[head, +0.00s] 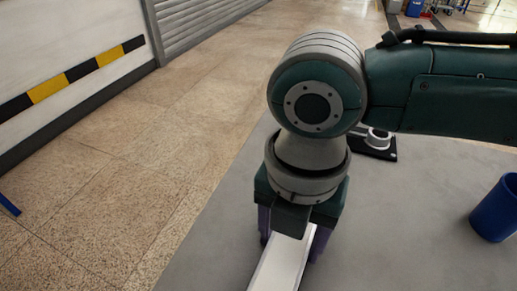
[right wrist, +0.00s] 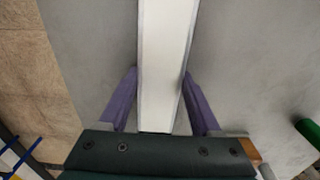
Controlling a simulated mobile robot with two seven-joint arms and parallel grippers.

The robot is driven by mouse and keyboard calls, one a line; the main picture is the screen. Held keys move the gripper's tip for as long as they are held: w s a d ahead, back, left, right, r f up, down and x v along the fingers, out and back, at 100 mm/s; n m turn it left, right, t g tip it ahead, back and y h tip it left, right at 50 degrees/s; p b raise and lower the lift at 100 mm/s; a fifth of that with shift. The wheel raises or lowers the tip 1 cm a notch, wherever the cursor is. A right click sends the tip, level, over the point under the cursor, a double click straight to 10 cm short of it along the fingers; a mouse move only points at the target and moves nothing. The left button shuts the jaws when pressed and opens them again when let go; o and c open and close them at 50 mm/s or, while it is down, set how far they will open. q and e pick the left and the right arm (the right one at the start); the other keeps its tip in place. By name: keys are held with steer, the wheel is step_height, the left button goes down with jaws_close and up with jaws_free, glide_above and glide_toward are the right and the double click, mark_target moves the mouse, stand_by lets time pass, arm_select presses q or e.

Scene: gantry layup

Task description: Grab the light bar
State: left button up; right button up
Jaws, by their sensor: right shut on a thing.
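The light bar (head: 283,264) is a long white bar with pale grey edges. In the head view it runs from under my right gripper to the bottom edge, where it is cut off. My right gripper (head: 292,242) points down over the table and is shut on the bar. In the right wrist view the purple fingers (right wrist: 160,80) stand on both sides of the light bar (right wrist: 165,45), which runs up out of the frame. The bar's far end in the head view is hidden behind my gripper. My left gripper is not in view.
The grey table (head: 410,240) has free room right of the bar. A blue cup (head: 495,208) stands at the right edge. A dark device (head: 378,143) lies behind my wrist. A green object (right wrist: 308,131) shows in the right wrist view. Tiled floor (head: 120,190) lies left.

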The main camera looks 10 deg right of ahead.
jaws_close()
stand_by(0.3)
